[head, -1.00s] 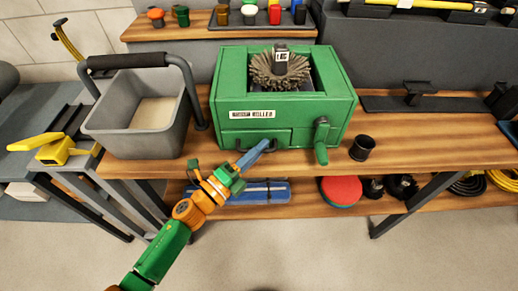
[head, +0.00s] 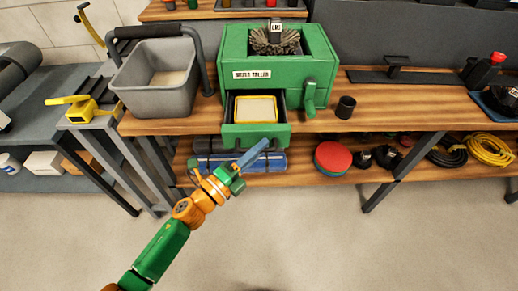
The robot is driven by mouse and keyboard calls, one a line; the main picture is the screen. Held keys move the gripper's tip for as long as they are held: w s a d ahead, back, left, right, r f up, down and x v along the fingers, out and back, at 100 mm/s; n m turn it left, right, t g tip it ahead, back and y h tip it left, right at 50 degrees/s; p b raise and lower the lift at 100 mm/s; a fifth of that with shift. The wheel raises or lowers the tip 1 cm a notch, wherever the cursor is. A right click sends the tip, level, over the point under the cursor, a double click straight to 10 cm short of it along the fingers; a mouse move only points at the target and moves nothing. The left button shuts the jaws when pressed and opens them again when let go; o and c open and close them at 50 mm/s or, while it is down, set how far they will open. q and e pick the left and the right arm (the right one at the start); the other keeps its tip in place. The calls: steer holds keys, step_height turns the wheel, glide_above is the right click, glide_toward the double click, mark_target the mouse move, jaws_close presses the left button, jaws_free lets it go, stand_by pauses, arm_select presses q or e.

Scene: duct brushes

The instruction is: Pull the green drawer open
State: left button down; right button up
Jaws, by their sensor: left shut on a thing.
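The green drawer (head: 244,136) stands pulled out from the front of the green brush machine (head: 231,54), which sits on the wooden bench. A yellow-rimmed pale tray (head: 255,109) shows inside the drawer. My left gripper (head: 263,146) comes from the lower left, with its blue fingers at the lower part of the drawer front. It is shut on the drawer's handle, which the fingers mostly hide. My right gripper is out of view.
A grey bucket (head: 155,88) with a black-gripped handle stands left of the machine. A green crank (head: 311,95) and a black cup (head: 345,107) are to the right. The lower shelf holds a red disc (head: 338,156) and coiled hoses. The floor in front is clear.

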arm_select(q)
steer(key=shift+w, duration=0.2)
steer(key=c, duration=1.2)
jaws_free()
steer(key=shift+o, duration=0.2)
steer(key=r+b+v, duration=0.1)
steer(key=v, duration=0.6)
steer(key=shift+f, duration=0.5)
steer(key=shift+a, duration=0.1)
